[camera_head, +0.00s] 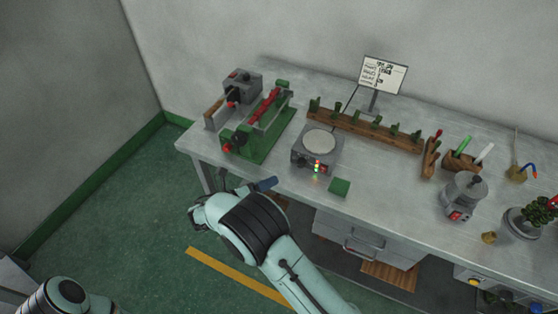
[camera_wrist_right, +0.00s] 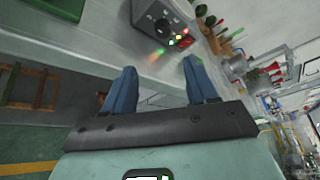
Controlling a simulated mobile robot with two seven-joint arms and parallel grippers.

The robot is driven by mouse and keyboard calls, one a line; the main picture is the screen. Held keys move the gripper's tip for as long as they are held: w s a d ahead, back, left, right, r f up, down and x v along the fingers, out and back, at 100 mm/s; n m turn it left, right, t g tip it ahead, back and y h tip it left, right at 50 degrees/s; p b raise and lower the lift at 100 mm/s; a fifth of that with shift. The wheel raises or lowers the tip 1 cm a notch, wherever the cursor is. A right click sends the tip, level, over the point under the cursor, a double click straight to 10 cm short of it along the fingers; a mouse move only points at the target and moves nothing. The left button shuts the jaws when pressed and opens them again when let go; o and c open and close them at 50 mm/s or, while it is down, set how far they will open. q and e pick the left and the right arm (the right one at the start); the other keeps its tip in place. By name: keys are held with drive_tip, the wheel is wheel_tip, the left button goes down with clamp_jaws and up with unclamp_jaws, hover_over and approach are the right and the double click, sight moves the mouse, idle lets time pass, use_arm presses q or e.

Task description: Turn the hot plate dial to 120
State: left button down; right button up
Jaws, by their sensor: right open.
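The hot plate (camera_head: 300,157) is a grey box with a pale round top, near the front edge of the table. Lit red, green and yellow lights show on its front panel. In the right wrist view the hot plate (camera_wrist_right: 148,10) is at the top, with a dark round dial (camera_wrist_right: 163,26) beside the lights. The dial's setting is too small to read. My right gripper (camera_head: 265,184) is at the table's front edge, left of and below the hot plate. In the wrist view its blue fingers (camera_wrist_right: 160,70) are apart and empty, short of the dial. My left gripper is out of view.
A grey pot (camera_head: 464,193) stands farther right. A sign (camera_head: 383,75) stands at the back.

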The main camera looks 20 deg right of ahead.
sight(299, 165)
drive_tip(key=x, duration=1.3)
drive_tip(key=shift+w+d+r, duration=0.1)
drive_tip(key=shift+d+r, duration=0.1)
drive_tip(key=shift+r, duration=0.15)
drive_tip(key=shift+c, duration=0.4)
drive_tip(key=c, duration=1)
